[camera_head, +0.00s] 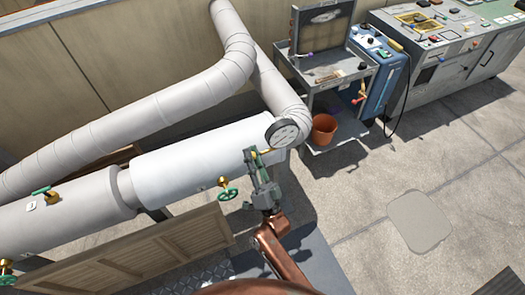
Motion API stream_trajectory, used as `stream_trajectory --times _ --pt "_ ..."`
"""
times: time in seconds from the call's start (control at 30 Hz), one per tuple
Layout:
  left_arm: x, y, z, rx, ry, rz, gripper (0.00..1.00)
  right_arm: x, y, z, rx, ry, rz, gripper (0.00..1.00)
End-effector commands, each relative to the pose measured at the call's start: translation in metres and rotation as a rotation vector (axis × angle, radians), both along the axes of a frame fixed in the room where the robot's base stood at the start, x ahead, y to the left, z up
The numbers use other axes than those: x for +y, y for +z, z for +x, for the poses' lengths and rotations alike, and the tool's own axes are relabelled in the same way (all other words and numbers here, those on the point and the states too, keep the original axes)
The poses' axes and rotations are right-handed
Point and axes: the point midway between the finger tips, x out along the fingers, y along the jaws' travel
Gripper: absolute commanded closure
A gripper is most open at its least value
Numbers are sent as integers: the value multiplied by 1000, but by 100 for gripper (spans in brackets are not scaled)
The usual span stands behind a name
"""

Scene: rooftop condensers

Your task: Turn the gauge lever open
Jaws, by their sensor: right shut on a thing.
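The round white-faced pressure gauge (286,133) stands at the right end of the white insulated pipe (195,155). A brass fitting (265,150) shows just below and left of it. My right gripper (254,158) reaches up from the bottom of the picture and is shut at this fitting, on the gauge lever. The fingers cover most of the lever, so its exact angle is hard to tell. My left gripper is out of the picture.
A green handwheel valve (227,190) sits close left of my right gripper. Another green-handled valve (50,195) is at far left. A grey cart (325,70), terracotta pot (324,128) and blue machine (380,65) stand behind.

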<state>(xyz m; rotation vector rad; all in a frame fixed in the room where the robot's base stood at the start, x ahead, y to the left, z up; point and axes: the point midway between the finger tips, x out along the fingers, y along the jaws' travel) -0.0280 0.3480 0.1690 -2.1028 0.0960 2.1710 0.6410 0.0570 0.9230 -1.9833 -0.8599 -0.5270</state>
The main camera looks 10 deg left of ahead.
Motion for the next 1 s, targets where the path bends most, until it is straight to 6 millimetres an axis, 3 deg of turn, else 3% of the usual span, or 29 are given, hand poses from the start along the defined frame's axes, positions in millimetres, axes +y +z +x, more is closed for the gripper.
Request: stream_trajectory --times 0.07,0.1,0.33,0.73,1.0 --pt "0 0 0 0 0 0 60 -3 3 1 -4 -5 7 100" --pt "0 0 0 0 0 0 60 -3 3 1 -4 -5 7 76" --pt "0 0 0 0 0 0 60 -2 2 1 -3 -3 3 61" --pt "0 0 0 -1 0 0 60 -4 -5 -5 0 -2 -1 60" --pt "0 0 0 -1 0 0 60 -23 -38 -38 1 -3 -1 60"
